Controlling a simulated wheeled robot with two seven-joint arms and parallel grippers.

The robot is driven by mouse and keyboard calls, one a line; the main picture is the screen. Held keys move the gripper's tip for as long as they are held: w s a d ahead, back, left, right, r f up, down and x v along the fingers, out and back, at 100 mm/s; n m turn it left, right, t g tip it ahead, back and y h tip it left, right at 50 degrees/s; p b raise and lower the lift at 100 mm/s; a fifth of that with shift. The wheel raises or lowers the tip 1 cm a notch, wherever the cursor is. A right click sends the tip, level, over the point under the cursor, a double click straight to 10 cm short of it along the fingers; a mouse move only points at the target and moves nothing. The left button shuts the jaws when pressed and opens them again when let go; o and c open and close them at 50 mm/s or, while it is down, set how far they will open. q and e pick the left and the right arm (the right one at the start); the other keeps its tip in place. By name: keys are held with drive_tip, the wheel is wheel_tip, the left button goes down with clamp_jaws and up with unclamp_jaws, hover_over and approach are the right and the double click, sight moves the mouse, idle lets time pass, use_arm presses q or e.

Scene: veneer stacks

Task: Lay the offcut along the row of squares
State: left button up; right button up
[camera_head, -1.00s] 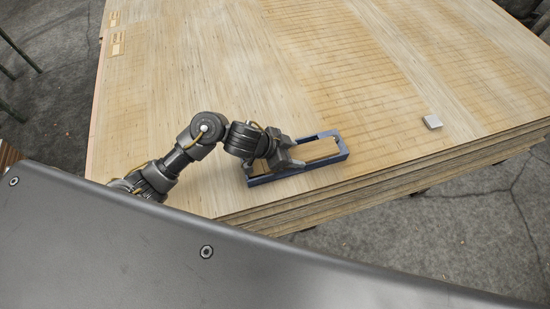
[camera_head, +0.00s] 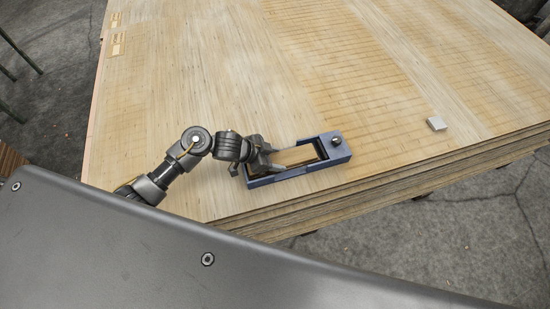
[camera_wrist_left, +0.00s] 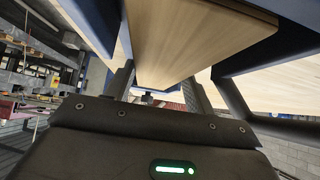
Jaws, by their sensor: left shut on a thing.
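The offcut is a pale wooden strip (camera_head: 297,156), seen also in the wrist view (camera_wrist_left: 185,40). It lies lengthwise within the blue tray (camera_head: 341,152), with a dark gap at its right end. My left gripper (camera_head: 268,159) is at the strip's left end. In the wrist view its fingers (camera_wrist_left: 157,88) stand either side of the strip's near end, shut on it. Blue tray wall (camera_wrist_left: 295,12) shows beside the strip. I cannot tell whether the strip touches the tray floor. My right gripper is not in view.
The tray stands near the front edge of a veneer stack (camera_head: 400,100). A dark knob (camera_head: 336,141) shows at the tray's right end. A small pale block (camera_head: 437,124) sits to the right near the edge. The stack's surface behind the tray is clear.

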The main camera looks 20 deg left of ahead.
use_arm(q)
drive_tip(key=shift+f, duration=0.15)
drive_tip(key=o, duration=1.1)
drive_tip(key=shift+a+r, duration=0.15)
drive_tip(key=shift+r, duration=0.2)
drive_tip(key=p+v, duration=0.2)
drive_tip(key=v, duration=0.9)
drive_tip(key=shift+s+a+r, duration=0.15)
drive_tip(key=shift+r, duration=0.1)
